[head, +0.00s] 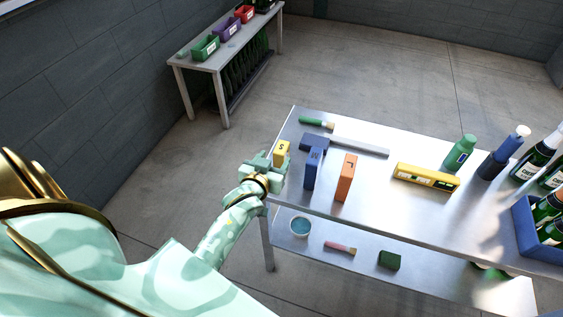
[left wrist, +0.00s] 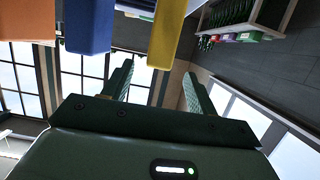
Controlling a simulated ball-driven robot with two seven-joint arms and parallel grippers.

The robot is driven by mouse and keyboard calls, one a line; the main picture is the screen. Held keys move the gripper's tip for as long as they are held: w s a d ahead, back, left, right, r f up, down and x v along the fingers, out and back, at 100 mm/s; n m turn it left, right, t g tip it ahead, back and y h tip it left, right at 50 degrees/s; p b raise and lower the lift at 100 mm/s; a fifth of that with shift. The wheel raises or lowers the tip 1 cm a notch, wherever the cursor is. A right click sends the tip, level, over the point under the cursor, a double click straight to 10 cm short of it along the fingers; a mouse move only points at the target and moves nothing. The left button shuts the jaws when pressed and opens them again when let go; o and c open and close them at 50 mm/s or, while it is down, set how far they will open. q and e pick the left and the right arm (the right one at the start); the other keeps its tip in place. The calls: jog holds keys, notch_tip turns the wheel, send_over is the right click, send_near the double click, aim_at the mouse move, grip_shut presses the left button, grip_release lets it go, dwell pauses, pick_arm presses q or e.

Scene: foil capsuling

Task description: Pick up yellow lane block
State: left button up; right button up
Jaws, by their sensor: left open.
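The yellow lane block (head: 282,150), marked S, stands upright near the left end of the metal table. It also shows in the left wrist view (left wrist: 168,32), lined up with the gap between my fingers. My left gripper (head: 266,162) is open at the table's left edge, right beside the block; it also shows in the left wrist view (left wrist: 158,72). I cannot tell whether the fingertips overlap the block or touch it. My right gripper is not in view.
A blue block (head: 313,170) and an orange block (head: 345,180) stand to the right of the yellow one. A green-handled brush (head: 316,122) lies behind. A yellow level (head: 427,177), a green bottle (head: 460,152) and a blue crate (head: 530,232) are farther right.

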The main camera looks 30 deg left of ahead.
aim_at(277, 155)
pick_arm(q)
jog(key=x, duration=0.3)
jog(key=shift+w+f+b, duration=0.15)
jog(key=shift+w+b, duration=0.15)
jog(key=shift+b, duration=0.05)
jog(key=b+x, duration=0.1)
jog(key=x, duration=0.3)
jog(key=shift+w+f+b, duration=0.2)
jog(key=shift+f+b, duration=0.1)
jog(key=shift+b, duration=0.05)
jog(key=shift+w+a+f, duration=0.1)
jog(key=shift+w, duration=0.2)
jog(key=shift+c, duration=0.6)
jog(key=c, duration=1)
